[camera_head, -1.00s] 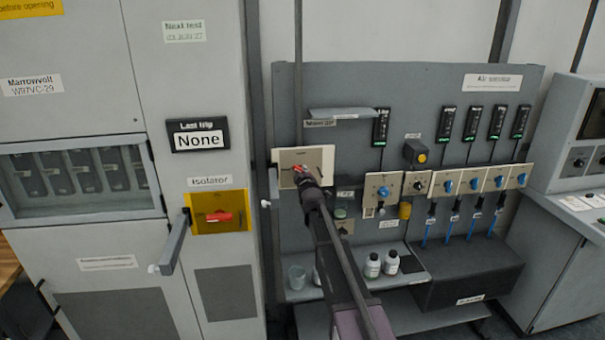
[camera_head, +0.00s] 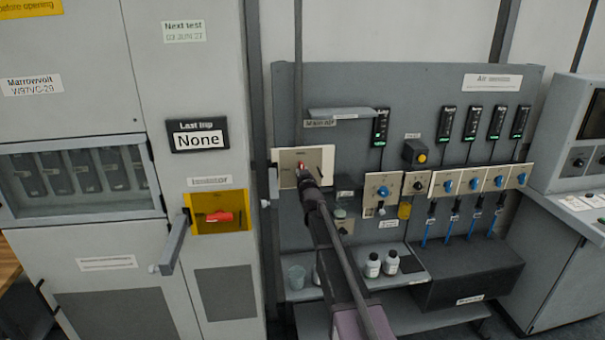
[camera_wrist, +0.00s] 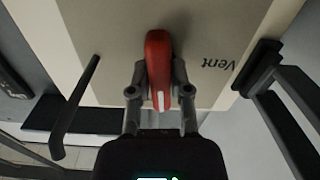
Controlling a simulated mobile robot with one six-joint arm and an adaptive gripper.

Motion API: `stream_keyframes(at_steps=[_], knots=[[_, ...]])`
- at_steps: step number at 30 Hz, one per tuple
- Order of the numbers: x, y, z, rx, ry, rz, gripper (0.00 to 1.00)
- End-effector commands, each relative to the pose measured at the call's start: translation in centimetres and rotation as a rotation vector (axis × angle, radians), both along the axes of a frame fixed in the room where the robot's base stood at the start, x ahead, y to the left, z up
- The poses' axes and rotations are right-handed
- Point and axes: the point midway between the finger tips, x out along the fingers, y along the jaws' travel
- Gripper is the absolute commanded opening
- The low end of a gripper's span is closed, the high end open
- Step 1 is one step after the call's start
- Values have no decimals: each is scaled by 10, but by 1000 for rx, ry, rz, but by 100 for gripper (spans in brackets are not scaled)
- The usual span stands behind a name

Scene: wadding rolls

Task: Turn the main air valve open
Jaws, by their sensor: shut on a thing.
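The main air valve has a red handle (camera_head: 302,166) on a cream plate (camera_head: 323,160) at the left of the grey panel, under a "Main air" label (camera_head: 320,123). My gripper (camera_head: 306,178) is at the plate with its fingers around this handle. In the wrist view the red handle (camera_wrist: 158,55) with a white stripe lies between the two fingers of my gripper (camera_wrist: 159,88), which are shut on it. My gripper hides part of the handle in the head view.
A yellow isolator plate (camera_head: 235,222) with a red handle and a projecting grey lever (camera_head: 174,243) stand to the left. Blue-knobbed valves (camera_head: 447,187) are on the right of the panel. Bottles (camera_head: 390,262) and a beaker (camera_head: 297,277) stand on the shelf below.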

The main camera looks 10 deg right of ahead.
Motion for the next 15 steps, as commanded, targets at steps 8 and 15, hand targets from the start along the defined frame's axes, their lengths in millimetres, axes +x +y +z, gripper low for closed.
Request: stream_keyframes(at_steps=[8, 15], knots=[[2, 0, 1, 114, -5, -1, 0], [2, 0, 1, 138, -5, -1, 0]])
